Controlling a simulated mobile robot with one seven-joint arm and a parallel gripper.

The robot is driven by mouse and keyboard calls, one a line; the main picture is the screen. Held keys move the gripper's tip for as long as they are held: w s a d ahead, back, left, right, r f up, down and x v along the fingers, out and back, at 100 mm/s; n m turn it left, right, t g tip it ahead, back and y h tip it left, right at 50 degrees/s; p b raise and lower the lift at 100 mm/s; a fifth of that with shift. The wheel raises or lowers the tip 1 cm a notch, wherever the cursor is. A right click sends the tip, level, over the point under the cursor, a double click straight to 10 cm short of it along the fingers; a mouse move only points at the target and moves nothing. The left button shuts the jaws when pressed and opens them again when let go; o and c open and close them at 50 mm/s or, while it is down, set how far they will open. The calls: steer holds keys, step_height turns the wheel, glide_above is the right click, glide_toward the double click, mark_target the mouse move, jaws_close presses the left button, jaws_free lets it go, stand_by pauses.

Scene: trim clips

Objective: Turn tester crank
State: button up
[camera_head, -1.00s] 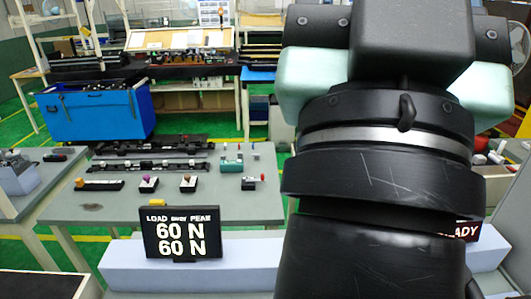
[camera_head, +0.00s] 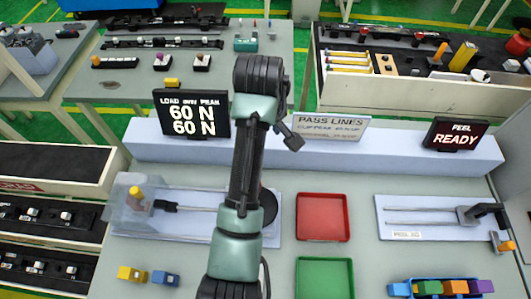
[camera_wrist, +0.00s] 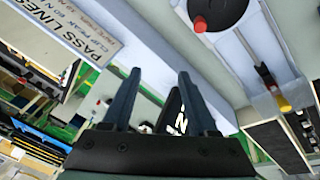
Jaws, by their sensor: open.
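The load tester (camera_head: 200,222) is a pale plate at the left of the bench in the head view, with a clear guard and a yellow-topped lever (camera_head: 136,193) at its left end. A dark round part (camera_head: 268,207) at its right end is mostly hidden behind my arm. In the wrist view, a round crank wheel with a red knob (camera_wrist: 200,24) shows at the top right, and the yellow knob (camera_wrist: 285,103) shows farther right. My gripper (camera_wrist: 159,72) is open and empty, its fingers apart from the wheel and the knob.
The load display (camera_head: 192,114), pass-lines sign (camera_head: 330,127) and peel display (camera_head: 455,134) stand along the back ledge. A red tray (camera_head: 324,218) and green tray (camera_head: 325,278) lie right of my arm. The peel tester (camera_head: 430,218) is at the right. Coloured clips (camera_head: 440,287) sit at front right.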

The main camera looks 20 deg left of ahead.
steer(key=s+f+g, duration=0.1)
steer(key=f, duration=0.4)
steer(key=s+f+n+g, duration=0.1)
steer(key=s+f, duration=0.1)
steer(key=f, duration=0.4)
steer(key=s+f+g+b, duration=0.1)
steer(key=s+f, duration=0.1)
steer(key=f, duration=0.3)
steer(key=shift+a+f+n+h, duration=0.15)
steer(key=shift+a+n+h, duration=0.15)
jaws_close()
